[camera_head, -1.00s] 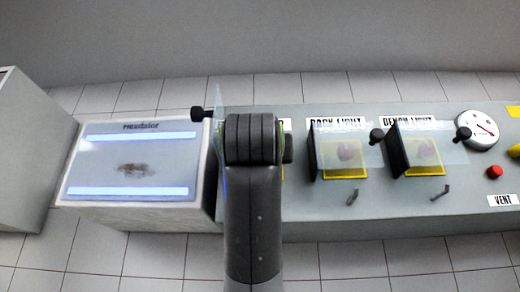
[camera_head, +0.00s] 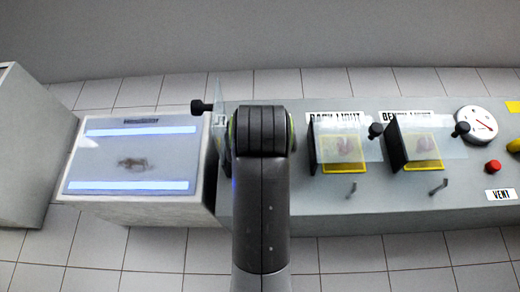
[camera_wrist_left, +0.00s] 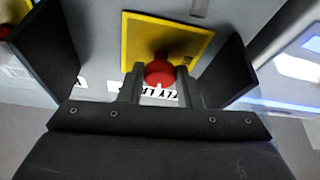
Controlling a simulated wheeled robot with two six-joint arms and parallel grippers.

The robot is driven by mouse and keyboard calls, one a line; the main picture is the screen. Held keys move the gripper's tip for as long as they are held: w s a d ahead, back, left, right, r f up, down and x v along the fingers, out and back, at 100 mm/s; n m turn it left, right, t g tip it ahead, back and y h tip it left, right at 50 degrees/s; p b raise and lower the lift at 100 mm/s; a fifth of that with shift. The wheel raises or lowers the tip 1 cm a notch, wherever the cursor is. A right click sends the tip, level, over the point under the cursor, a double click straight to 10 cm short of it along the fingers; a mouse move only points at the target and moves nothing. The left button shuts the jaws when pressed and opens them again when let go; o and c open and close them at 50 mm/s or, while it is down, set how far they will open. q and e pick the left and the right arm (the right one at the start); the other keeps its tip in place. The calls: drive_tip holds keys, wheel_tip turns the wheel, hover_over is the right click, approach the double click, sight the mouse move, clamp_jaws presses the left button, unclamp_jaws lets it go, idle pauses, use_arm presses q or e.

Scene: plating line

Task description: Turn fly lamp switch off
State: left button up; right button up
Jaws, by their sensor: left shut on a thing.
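The fly lamp switch is a red knob (camera_wrist_left: 160,72) on a yellow plate (camera_wrist_left: 195,42) in the left wrist view. A partly covered label reading "FLY L…" (camera_wrist_left: 163,93) lies beside it. My left gripper (camera_wrist_left: 160,80) is shut on the red knob, one finger on each side. Dark walls stand on both sides of the switch. In the head view my left arm hides the knob and the fingertips. A clear cover with a black knob (camera_head: 201,106) stands raised left of the arm. The lamp box (camera_head: 130,160) at the left shows two lit blue-white bars.
Right of my arm are the back light switch (camera_head: 345,149) and the bench light switch (camera_head: 423,149), under clear covers with black knobs. Further right are a round gauge (camera_head: 482,125) and a red button (camera_head: 493,166) above a VENT label (camera_head: 500,195).

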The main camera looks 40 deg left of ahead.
use_arm(q)
drive_tip(key=n+y, duration=0.1)
drive_tip(key=n, duration=0.1)
drive_tip(key=shift+d+n+g, duration=0.1)
drive_tip(key=shift+n+g, duration=0.2)
drive_tip(key=shift+g, duration=0.1)
drive_tip(key=n+g+y, duration=0.1)
drive_tip(key=n, duration=0.1)
drive_tip(key=shift+n, duration=0.3)
drive_tip(key=shift+w+d+r+n+g+p, duration=0.15)
drive_tip(key=shift+n+g, duration=0.85)
drive_tip(key=shift+n, duration=1.45)
drive_tip(key=shift+s+a+n+g+p, duration=0.15)
drive_tip(key=shift+n+g, duration=0.85)
drive_tip(key=shift+n, duration=1.5)
drive_tip(key=shift+w+d+r+n+g+p, duration=0.15)
drive_tip(key=shift+n+g, duration=0.85)
drive_tip(key=shift+n, duration=1.45)
drive_tip(key=o, duration=1)
drive_tip(key=shift+c, duration=0.2)
